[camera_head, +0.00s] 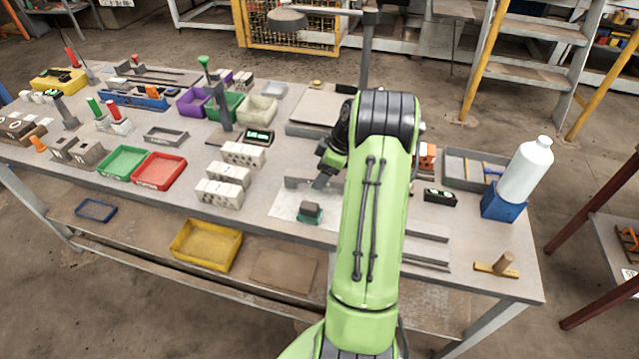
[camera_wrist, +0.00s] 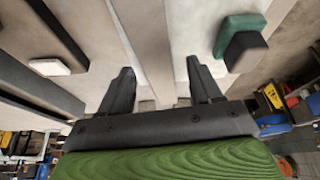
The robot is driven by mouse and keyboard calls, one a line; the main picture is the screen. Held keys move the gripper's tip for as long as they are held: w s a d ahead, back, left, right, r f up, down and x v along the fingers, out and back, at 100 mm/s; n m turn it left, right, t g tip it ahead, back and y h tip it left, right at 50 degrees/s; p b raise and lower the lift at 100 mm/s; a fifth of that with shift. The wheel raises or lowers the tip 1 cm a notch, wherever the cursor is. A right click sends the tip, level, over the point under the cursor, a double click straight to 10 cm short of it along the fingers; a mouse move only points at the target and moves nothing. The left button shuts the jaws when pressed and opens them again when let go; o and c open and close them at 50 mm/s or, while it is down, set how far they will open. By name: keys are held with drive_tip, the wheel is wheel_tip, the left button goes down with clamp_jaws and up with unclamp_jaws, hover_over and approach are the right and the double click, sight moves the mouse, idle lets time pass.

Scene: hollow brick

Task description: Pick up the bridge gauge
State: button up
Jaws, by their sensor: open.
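I cannot tell for sure which thing is the bridge gauge. A small dark grey block on a teal base (camera_head: 309,214) stands on a pale sheet in front of my gripper (camera_head: 326,178); it also shows at the upper right of the wrist view (camera_wrist: 240,42). A grey bar (camera_head: 298,183) lies beside my gripper, partly hidden by it. In the wrist view my gripper (camera_wrist: 160,70) is open, with nothing held between its dark fingers. A grey strip (camera_wrist: 150,45) runs behind the gap between them. My arm hides part of the table in the head view.
White hollow blocks (camera_head: 242,154) stand left of the pale sheet (camera_head: 284,205). Green (camera_head: 123,149) and red (camera_head: 184,172) trays lie further left. A black display box (camera_head: 438,196) and a white bottle (camera_head: 526,168) in a blue holder (camera_head: 503,207) stand right of my arm.

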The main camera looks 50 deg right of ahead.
drive_tip(key=shift+x, duration=1.05)
drive_tip(key=shift+f+b, duration=0.2)
drive_tip(key=shift+b, duration=0.1)
clamp_jaws()
